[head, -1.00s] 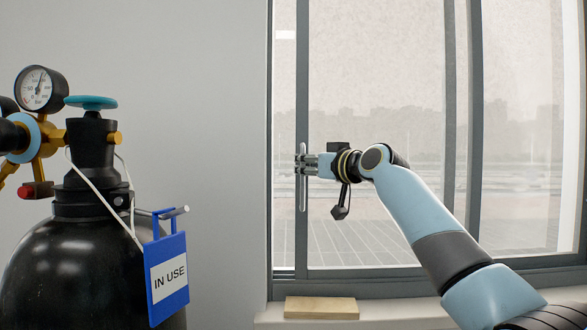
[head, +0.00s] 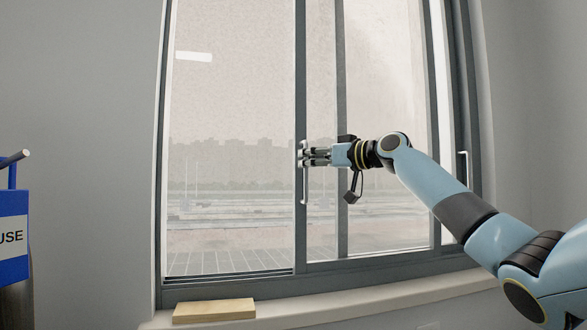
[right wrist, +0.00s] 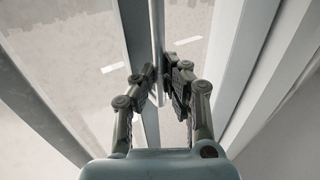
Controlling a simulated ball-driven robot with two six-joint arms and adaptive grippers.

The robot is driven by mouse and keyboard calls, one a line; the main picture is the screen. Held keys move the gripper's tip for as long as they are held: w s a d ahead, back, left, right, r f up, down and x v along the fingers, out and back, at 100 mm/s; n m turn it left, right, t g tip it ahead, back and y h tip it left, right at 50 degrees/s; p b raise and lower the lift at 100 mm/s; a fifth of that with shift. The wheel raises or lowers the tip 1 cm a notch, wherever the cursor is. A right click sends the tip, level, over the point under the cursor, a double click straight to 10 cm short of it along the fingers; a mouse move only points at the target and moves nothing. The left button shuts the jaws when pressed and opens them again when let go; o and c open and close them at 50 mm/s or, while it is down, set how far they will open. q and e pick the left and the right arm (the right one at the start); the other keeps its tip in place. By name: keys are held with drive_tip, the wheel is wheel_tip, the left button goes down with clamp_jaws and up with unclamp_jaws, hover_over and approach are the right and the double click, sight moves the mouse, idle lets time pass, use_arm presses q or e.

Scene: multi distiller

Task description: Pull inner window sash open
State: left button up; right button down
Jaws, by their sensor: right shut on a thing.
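The inner window sash (head: 300,225) has a dark grey stile and a slim upright pale handle (head: 304,186). A wide gap lies between this stile and the left window jamb (head: 162,150). My right gripper (head: 306,156) is shut on the handle, reaching in from the right. In the right wrist view, its fingers (right wrist: 159,84) close around the pale handle bar (right wrist: 158,35), hiding part of it. My left gripper is not in view.
A wooden block (head: 214,311) lies on the window sill (head: 375,308) at lower left. Another upright handle (head: 463,172) is at the right side of the window. The left opening is clear.

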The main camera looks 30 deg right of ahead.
drive_tip(key=shift+d, duration=0.2)
drive_tip(key=c, duration=1.7)
unclamp_jaws()
drive_tip(key=shift+s+d, duration=0.1)
drive_tip(key=shift+s, duration=0.05)
drive_tip(key=shift+o, duration=0.2)
drive_tip(key=v, duration=0.7)
drive_tip(key=shift+s, duration=0.2)
